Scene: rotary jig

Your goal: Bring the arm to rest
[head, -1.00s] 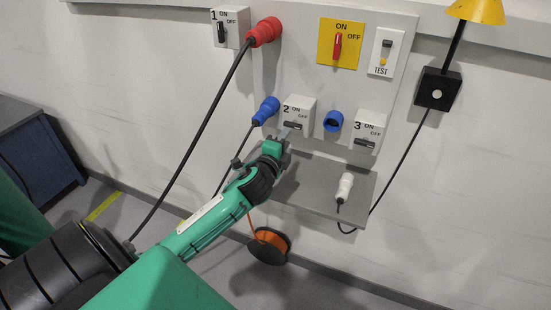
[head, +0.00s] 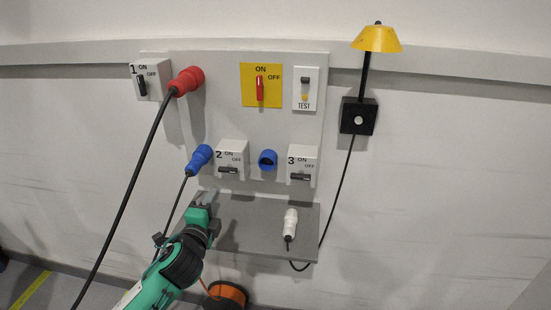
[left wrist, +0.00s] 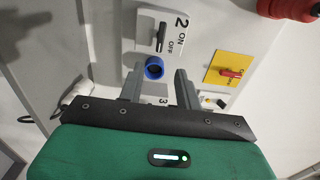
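My left gripper (head: 208,196) is in front of the panel, below and left of the switch box marked 2 (head: 232,157), close to the grey shelf. In the left wrist view its two fingers (left wrist: 160,84) stand apart with nothing between them, and the empty blue socket (left wrist: 154,68) shows beyond. The gripper looks clear of the panel. Switch 2's black lever (head: 228,170) lies horizontal, as does switch 3's lever (head: 300,177). Switch 1's lever (head: 142,86) is upright, and the red main lever (head: 260,88) points up to ON. My right gripper is not in view.
A red plug (head: 187,80) and a blue plug (head: 199,158) sit at the panel with hanging cables. A white connector (head: 290,223) is on the shelf (head: 250,240). An orange cable reel (head: 228,294) is below.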

